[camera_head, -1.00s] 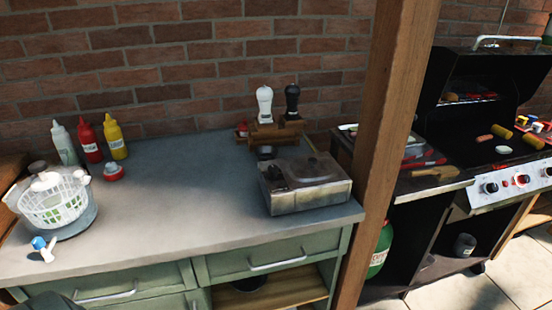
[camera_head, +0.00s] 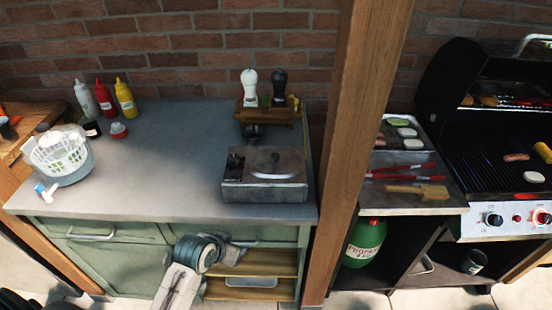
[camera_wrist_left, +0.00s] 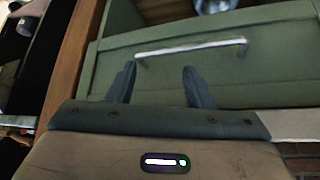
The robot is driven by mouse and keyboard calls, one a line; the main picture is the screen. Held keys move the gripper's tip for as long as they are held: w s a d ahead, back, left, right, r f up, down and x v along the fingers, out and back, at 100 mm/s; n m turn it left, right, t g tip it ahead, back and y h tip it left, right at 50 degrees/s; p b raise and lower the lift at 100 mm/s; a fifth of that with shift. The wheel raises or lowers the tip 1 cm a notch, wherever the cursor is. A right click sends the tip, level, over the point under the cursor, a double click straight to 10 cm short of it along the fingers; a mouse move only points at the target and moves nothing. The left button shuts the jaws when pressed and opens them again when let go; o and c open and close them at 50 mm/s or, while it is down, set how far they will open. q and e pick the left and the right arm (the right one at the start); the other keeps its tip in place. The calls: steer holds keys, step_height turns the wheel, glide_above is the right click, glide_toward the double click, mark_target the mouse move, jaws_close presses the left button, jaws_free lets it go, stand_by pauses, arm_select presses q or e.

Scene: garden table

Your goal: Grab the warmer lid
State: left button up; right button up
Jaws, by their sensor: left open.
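The warmer (camera_head: 264,190) is a grey steel box on the right part of the counter. In the left wrist view the two fingers (camera_wrist_left: 160,82) are apart and empty, before a green drawer front. My right gripper is not in view.
The counter edge (camera_head: 150,212) lies between my left gripper and the warmer. A drawer handle (camera_wrist_left: 190,46) is close ahead of the fingers. Behind the warmer are two shakers (camera_head: 249,88) on a wooden rack. A wooden post (camera_head: 350,130) stands to the right. The counter's middle is clear.

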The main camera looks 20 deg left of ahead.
arm_select(q)
step_height(320, 180, up, 8)
steer(key=r+p, duration=0.1)
steer(key=m+t+h, duration=0.2)
steer(key=t+h, duration=0.1)
steer(key=t, duration=0.2)
glide_toward(273, 157)
steer(key=shift+w+d+f, duration=0.1)
steer(key=shift+d+f, duration=0.05)
steer(key=p+x, duration=0.1)
steer(key=x, duration=0.3)
steer(key=shift+w+d, duration=0.15)
steer(key=shift+w, duration=0.25)
steer(key=shift+w+d+f+p, duration=0.1)
steer(key=shift+w+f+p, duration=0.2)
steer(key=shift+w+p, duration=0.1)
steer(key=shift+w, duration=0.3)
steer(key=p+x, duration=0.2)
steer(key=x, duration=0.1)
steer(key=shift+w+f, duration=0.15)
steer(key=shift+f, duration=0.05)
steer(key=shift+w+d+f, duration=0.2)
steer(key=shift+w+f, duration=0.1)
steer(key=shift+w, duration=0.05)
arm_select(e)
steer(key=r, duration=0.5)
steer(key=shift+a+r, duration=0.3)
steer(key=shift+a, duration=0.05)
